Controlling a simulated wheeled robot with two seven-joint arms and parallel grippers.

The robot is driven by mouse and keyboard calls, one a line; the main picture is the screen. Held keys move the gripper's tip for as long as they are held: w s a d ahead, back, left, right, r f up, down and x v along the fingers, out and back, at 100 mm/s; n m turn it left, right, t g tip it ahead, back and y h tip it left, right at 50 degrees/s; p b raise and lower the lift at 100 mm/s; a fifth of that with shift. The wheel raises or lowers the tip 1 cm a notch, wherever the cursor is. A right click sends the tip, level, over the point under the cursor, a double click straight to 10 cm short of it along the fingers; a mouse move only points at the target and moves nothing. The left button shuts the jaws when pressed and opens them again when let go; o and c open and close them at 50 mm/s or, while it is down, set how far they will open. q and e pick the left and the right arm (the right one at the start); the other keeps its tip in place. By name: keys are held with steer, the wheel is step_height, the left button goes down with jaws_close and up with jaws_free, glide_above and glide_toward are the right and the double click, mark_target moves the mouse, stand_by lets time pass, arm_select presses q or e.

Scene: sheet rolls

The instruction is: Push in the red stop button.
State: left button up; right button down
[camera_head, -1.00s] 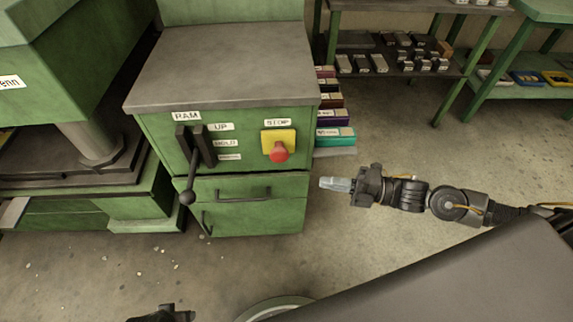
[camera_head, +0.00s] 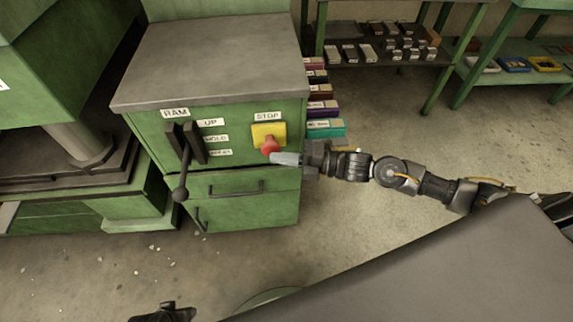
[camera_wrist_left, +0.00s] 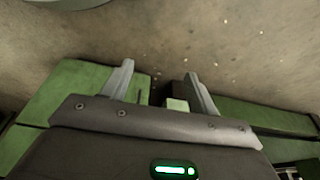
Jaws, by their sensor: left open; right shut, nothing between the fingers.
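The red stop button (camera_head: 269,146) stands on a yellow plate (camera_head: 262,133) under a STOP label, on the front of a green cabinet (camera_head: 240,215). My right gripper (camera_head: 274,158) is shut and empty. Its fingertips overlap the lower right of the button in the head view; I cannot tell whether they touch it. How far the button is pressed cannot be seen. My left gripper (camera_wrist_left: 158,82) is open and empty in the left wrist view, over the floor and green machine parts. Only a dark bit of the left arm shows at the bottom of the head view.
A black lever (camera_head: 181,165) with a ball knob hangs left of the button beside RAM and UP labels. Colored boxes (camera_head: 325,130) are stacked right of the cabinet. A shelf (camera_head: 385,52) with dark blocks stands behind.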

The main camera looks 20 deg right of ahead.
steer(key=shift+w, duration=0.2)
steer(key=shift+w+d+b, duration=0.2)
steer(key=shift+w+b, duration=0.2)
steer(key=shift+w, duration=0.25)
steer(key=shift+w+d, duration=0.15)
steer(key=shift+w, duration=0.15)
arm_select(q)
step_height(320, 180, up, 2)
steer(key=shift+w+a, duration=0.1)
arm_select(e)
steer(key=shift+r, duration=0.1)
